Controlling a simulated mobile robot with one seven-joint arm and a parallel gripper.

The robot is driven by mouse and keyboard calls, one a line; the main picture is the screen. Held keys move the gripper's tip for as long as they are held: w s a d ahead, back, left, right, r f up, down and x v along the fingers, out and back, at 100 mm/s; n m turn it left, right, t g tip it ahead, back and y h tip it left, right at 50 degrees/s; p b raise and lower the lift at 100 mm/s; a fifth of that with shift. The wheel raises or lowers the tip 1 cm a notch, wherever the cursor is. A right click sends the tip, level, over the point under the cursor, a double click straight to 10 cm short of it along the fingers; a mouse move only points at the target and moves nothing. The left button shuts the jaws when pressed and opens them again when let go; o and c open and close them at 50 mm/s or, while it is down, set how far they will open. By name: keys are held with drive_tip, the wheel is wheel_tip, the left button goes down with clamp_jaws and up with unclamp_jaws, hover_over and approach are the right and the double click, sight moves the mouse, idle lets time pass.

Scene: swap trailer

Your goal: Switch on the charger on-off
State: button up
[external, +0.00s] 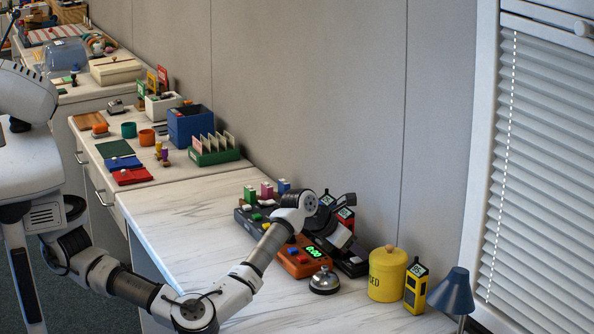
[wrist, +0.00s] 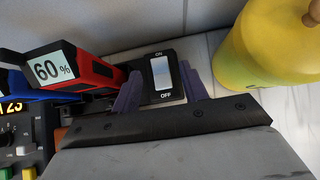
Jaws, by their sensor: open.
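The charger on-off switch (wrist: 161,73) is a pale rocker in a black plate, marked ON at the top and OFF at the bottom in the wrist view. I cannot tell which end is pressed in. My gripper (wrist: 161,84) is open and empty, with one purple finger on each side of the switch plate. Whether the fingers touch it is unclear. A red and black device (wrist: 92,76) showing 60% stands just left of the fingers. In the external view my gripper (external: 345,243) is over the charger (external: 354,266), and the switch is hidden there.
A yellow canister (external: 388,275) stands close right of the charger, also in the wrist view (wrist: 268,45). An orange box with a green display (external: 305,257) and a silver bell (external: 324,281) are in front. A yellow meter (external: 416,289) and blue lamp (external: 452,290) stand farther right.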

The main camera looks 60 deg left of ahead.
drive_tip(key=shift+x, duration=0.9)
drive_tip(key=shift+c, duration=0.3)
clamp_jaws()
drive_tip(key=shift+w+r+g+p, duration=0.15)
drive_tip(key=shift+r+g+p, duration=0.1)
drive_tip(key=shift+g+p, duration=0.25)
drive_tip(key=shift+f, duration=0.2)
drive_tip(key=shift+o, duration=0.3)
unclamp_jaws()
drive_tip(key=b+v, duration=0.1)
drive_tip(key=v, duration=1.3)
drive_tip(key=shift+w, duration=0.1)
